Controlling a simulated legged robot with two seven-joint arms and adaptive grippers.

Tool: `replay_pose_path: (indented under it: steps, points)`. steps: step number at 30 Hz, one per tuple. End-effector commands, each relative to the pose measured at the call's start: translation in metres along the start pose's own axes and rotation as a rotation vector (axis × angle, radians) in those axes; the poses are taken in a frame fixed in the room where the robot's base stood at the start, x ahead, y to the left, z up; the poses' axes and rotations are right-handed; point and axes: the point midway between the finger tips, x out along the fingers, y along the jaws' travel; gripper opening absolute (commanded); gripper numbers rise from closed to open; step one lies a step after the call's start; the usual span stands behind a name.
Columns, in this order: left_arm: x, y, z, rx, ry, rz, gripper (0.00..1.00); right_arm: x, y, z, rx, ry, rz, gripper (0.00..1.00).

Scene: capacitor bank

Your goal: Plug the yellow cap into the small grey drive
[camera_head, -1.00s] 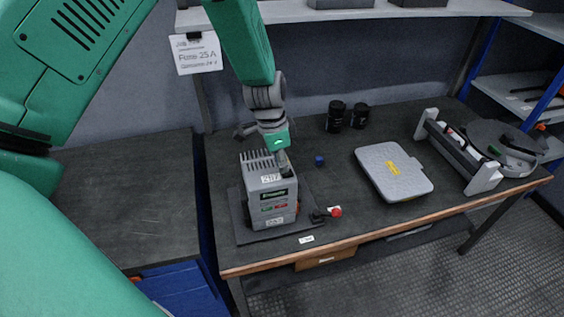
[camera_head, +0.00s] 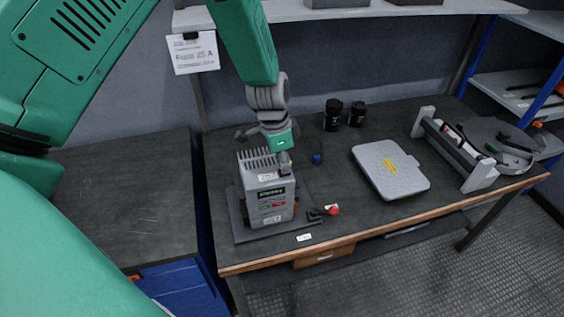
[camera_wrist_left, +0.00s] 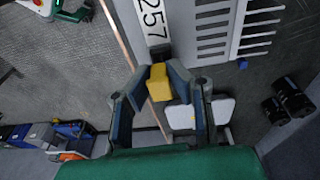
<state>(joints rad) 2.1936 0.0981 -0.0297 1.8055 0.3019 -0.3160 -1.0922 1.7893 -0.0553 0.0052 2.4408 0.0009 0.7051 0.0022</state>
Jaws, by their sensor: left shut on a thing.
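My left gripper (camera_head: 285,168) reaches down at the drive's top right edge. In the left wrist view, my left gripper (camera_wrist_left: 160,75) is shut on the yellow cap (camera_wrist_left: 158,84). The cap is close to the drive's numbered label (camera_wrist_left: 152,20) and fins (camera_wrist_left: 212,30). I cannot tell whether it touches the drive. In the head view the gripper hides most of the cap. My right gripper is not in view.
A grey case (camera_head: 375,160), two black cylinders (camera_head: 334,115) and a grey rack (camera_head: 455,150) stand further right. A shelf (camera_head: 330,14) hangs above the bench.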

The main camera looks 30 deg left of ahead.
Motion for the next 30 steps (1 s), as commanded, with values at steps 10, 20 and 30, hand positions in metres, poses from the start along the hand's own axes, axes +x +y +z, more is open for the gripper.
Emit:
replay_pose_path:
  steps: [10,20,30]
  points:
    - [0.000,-0.004,0.004,0.002,0.004,0.003,0.00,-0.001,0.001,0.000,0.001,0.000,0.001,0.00]
    - [-0.001,-0.010,0.008,0.001,0.007,0.006,0.00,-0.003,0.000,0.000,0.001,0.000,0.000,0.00]
    - [-0.001,-0.006,0.005,0.002,0.004,0.002,0.00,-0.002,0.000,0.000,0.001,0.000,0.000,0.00]
